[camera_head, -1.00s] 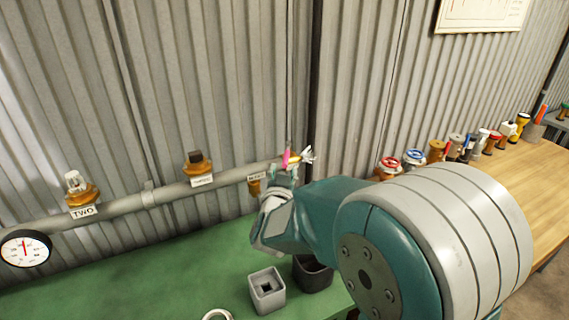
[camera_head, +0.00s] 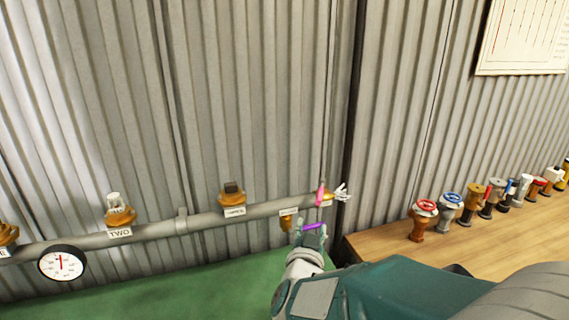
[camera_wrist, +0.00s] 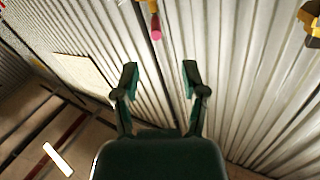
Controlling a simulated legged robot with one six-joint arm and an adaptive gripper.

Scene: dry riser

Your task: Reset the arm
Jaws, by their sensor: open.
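My gripper (camera_head: 313,232) is in the lower middle of the head view, pointing up toward the wall just below the right end of the grey pipe. In the wrist view its two dark green fingers (camera_wrist: 160,75) stand apart with nothing between them. A short purple bar (camera_head: 314,226) shows at the fingers in the head view; I cannot tell if it lies behind them. My teal arm comes in from the lower right.
The grey pipe (camera_head: 258,210) runs along the corrugated wall, with capped brass outlets, a gauge (camera_head: 62,263) and a pink lever (camera_head: 320,194) at its right end. The pink piece (camera_wrist: 156,27) shows beyond my fingers. Several valves line the wooden bench (camera_head: 480,236). The green bench (camera_head: 190,298) lies below.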

